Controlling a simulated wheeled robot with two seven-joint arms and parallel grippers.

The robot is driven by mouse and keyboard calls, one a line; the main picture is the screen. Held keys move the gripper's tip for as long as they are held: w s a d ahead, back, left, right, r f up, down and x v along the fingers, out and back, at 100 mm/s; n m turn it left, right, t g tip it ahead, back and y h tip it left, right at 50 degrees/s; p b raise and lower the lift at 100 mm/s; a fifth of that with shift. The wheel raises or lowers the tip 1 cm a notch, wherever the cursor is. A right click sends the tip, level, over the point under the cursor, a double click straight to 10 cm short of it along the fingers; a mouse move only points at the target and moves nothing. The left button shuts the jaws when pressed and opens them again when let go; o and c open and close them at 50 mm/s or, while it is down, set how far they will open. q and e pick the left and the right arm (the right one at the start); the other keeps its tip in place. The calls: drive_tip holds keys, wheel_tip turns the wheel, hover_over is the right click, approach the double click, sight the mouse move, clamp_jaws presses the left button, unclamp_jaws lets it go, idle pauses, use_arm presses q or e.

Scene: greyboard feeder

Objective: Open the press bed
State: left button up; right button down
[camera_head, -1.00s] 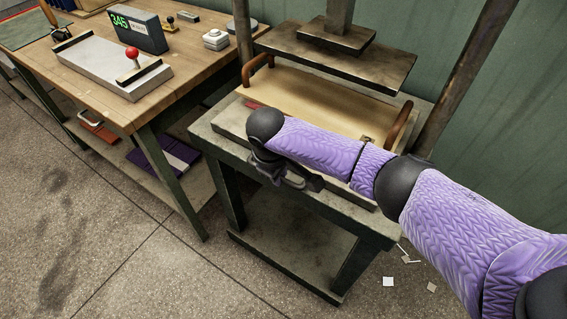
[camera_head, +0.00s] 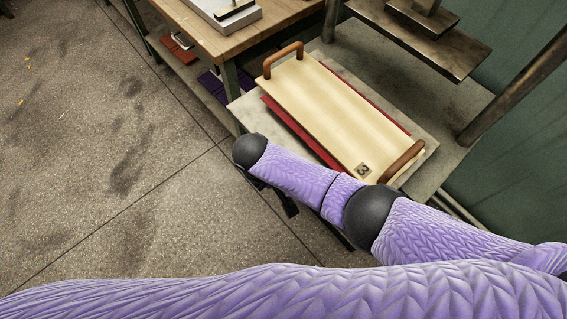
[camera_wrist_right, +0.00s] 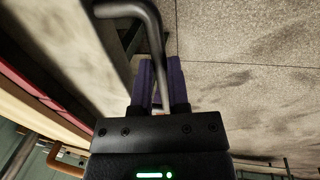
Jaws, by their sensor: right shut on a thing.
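The press bed (camera_head: 247,108) is a pale grey slab, drawn out toward me from under the dark upper press plate (camera_head: 455,58). It carries a pale wooden board with two brown handles (camera_head: 325,105) and a red layer (camera_head: 300,130) under it. My right gripper (camera_wrist_right: 163,75) is shut on the bed's grey bar handle (camera_wrist_right: 135,10), which passes between its purple fingers in the right wrist view. In the head view my right arm hides most of this gripper and the handle. My left gripper is out of view.
A wooden workbench (camera_head: 262,28) stands at the upper left, with a grey device (camera_head: 215,15) on top and red and purple items on its lower shelf. A rusty press post (camera_head: 520,85) stands at the right. The concrete floor (camera_head: 100,150) at left is clear.

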drive_tip(key=shift+s+a, duration=0.3)
drive_tip(key=shift+a, duration=0.05)
drive_tip(key=c, duration=0.6)
unclamp_jaws()
drive_tip(key=r+p, duration=0.2)
drive_tip(key=r, duration=0.1)
drive_tip(key=a+r+p, duration=0.1)
drive_tip(key=r+p, duration=0.1)
drive_tip(key=r, duration=0.1)
drive_tip(key=s+r+p, duration=0.1)
drive_tip(key=r, duration=0.2)
drive_tip(key=shift+a+r+p, duration=0.3)
drive_tip(key=shift+r+p, duration=0.05)
drive_tip(key=shift+p, duration=0.05)
